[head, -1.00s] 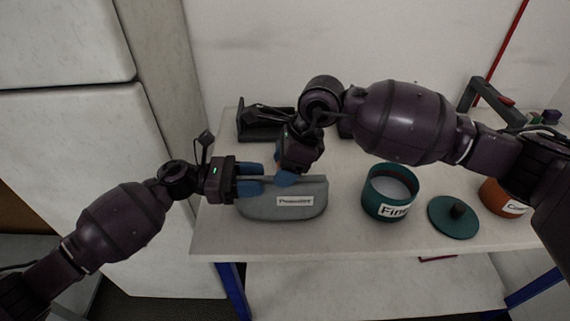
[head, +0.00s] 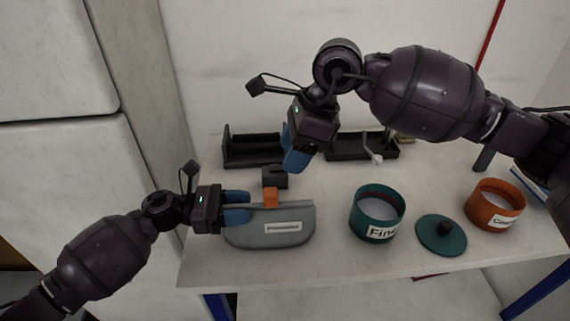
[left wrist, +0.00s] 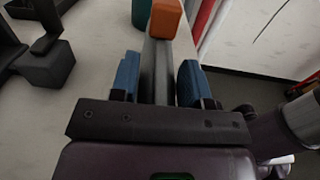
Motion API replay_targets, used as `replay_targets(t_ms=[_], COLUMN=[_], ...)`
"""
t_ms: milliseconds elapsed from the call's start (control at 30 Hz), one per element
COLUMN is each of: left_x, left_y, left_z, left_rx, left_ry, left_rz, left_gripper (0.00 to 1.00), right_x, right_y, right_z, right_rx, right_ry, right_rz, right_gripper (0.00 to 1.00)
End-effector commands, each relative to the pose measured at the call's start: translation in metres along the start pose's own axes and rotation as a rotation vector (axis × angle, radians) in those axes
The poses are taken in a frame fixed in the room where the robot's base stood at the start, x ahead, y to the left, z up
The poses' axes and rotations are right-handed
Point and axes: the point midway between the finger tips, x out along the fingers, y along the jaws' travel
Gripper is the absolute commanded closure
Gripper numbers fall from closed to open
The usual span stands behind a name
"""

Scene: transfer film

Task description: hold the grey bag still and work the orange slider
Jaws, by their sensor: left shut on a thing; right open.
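The grey bag (head: 270,233) stands near the table's front edge with a white label on its face. Its top edge also shows in the left wrist view (left wrist: 157,75). The orange slider (head: 271,196) sits on the bag's top edge, about mid-length in the head view, and shows at the top of the left wrist view (left wrist: 165,18). My left gripper (head: 245,206) is shut on the left end of the bag's top edge, its blue fingers on either side (left wrist: 158,80). My right gripper (head: 292,150) is open and empty, raised above and behind the slider.
A teal container (head: 364,219) and its lid (head: 432,240) stand right of the bag. An orange container (head: 484,205) is further right. Dark holders (head: 250,158) stand along the back, with a small dark block (head: 275,178) behind the bag.

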Motion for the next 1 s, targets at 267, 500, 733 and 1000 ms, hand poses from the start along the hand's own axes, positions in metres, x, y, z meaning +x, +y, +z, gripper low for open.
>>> replay_targets(t_ms=[267,500,733,1000], left_x=[-0.0001,-0.0001,-0.0001,-0.0018], left_y=[0.0,0.0001,0.0,0.0001], left_z=[-0.0001,-0.0001,-0.0001,-0.0001], left_rx=[0.0,0.0,0.0,0.0], left_ry=[0.0,0.0,0.0,0.0], left_rz=[0.0,0.0,0.0,0.001], left_gripper=[0.92,0.56,0.28,0.28], right_x=[-0.0071,-0.0068,-0.0066,-0.0066], right_y=[0.0003,0.0002,0.0002,0.0002], right_z=[0.0002,0.0002,0.0002,0.0002], right_rx=[0.0,0.0,0.0,0.0], right_ry=[0.0,0.0,0.0,0.0], right_rz=[0.001,0.001,0.001,0.001], right_gripper=[0.43,0.43,0.43,0.43])
